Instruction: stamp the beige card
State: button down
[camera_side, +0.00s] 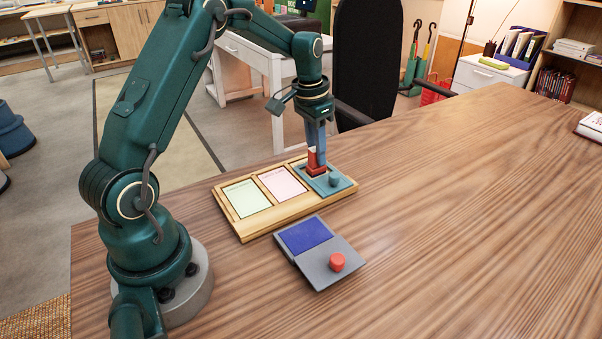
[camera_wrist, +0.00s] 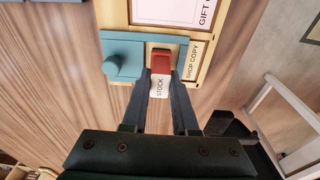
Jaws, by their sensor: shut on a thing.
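My gripper (camera_side: 316,150) is shut on a red stamp (camera_side: 316,167) at the right end of the wooden tray (camera_side: 248,233). In the wrist view the stamp (camera_wrist: 160,62) stands between my fingers (camera_wrist: 160,84), with a white label reading "STOCK". It is at a teal plate (camera_side: 340,186) with a round knob, which lies over the tray's right compartment. I cannot tell whether the stamp's face touches what is under it. No beige card shows clearly; the plate and stamp hide most of that compartment. A "SHOP COPY" label (camera_wrist: 192,62) is beside the plate.
The tray's left compartment holds a green card (camera_side: 246,198), the middle one a pink card (camera_side: 282,184). A grey box with a blue pad (camera_side: 304,236) and a red knob (camera_side: 337,262) sits in front.

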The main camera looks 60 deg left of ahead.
jog(key=shift+r, duration=3.45)
